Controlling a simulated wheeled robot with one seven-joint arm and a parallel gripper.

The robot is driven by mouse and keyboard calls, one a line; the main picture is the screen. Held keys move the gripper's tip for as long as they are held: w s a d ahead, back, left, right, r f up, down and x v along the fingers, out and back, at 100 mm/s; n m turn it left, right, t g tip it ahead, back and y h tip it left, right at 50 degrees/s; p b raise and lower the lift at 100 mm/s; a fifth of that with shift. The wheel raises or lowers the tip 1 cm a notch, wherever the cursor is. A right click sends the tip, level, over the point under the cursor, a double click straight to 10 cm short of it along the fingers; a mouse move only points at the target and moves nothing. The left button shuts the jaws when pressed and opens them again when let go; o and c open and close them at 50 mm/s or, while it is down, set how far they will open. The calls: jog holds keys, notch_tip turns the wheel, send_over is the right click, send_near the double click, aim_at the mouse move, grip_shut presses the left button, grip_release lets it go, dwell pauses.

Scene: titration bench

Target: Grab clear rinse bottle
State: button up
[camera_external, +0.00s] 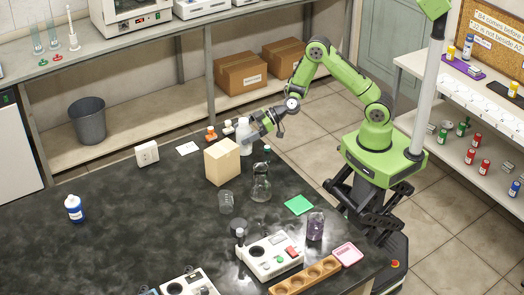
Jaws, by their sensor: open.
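A pale, translucent bottle (243,132), which looks like the clear rinse bottle, stands upright on the dark bench near its back edge. The beige box in front hides its lower part. My gripper (256,130) is open and level at the bottle's right side, very close to it. I cannot tell whether the fingers touch the bottle or reach around it.
The beige box (222,161) stands right in front of the bottle. A small orange-topped item (211,133) is to its left. A clear glass flask (261,184) and a beaker (226,202) stand nearer. The bench's left part is mostly free around a blue-and-white bottle (74,209).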

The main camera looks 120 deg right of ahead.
jog(key=shift+w+f, duration=0.1)
jog(key=shift+w, duration=0.1)
jog(key=shift+s, duration=0.1)
jog(key=shift+c, duration=0.3)
jog(key=c, duration=1.2)
